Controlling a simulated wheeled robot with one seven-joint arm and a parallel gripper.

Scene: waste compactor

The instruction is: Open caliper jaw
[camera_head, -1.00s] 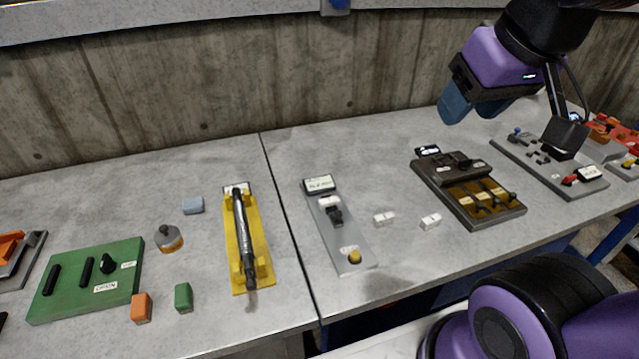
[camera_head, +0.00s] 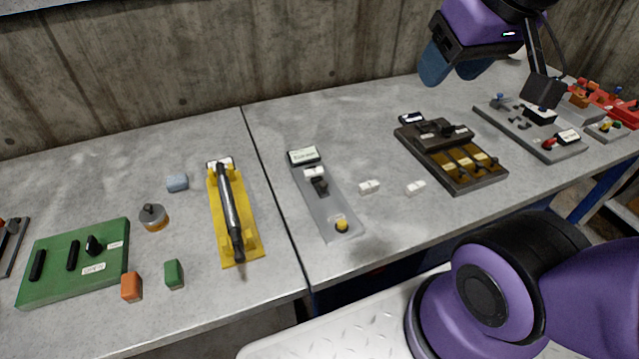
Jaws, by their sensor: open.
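My gripper (camera_head: 455,68) is at the top right, with two blue fingers apart and nothing between them. It hangs in the air above the back of the bench, behind the brown box. I cannot tell which device has the caliper jaw. A grey plate (camera_head: 334,208) with a black slider-like piece, a white block and a yellow knob lies near the middle. A yellow stand (camera_head: 218,213) holding a dark rod lies left of it. A green board (camera_head: 75,285) with black handles and small labels lies at the left. No device is touched by my gripper.
A brown box (camera_head: 412,151) with several levers stands right of the middle. A grey panel (camera_head: 497,122) and red parts (camera_head: 612,98) lie farther right. Small white, blue, orange and green blocks and a round weight (camera_head: 153,217) are scattered about. A concrete wall closes the back.

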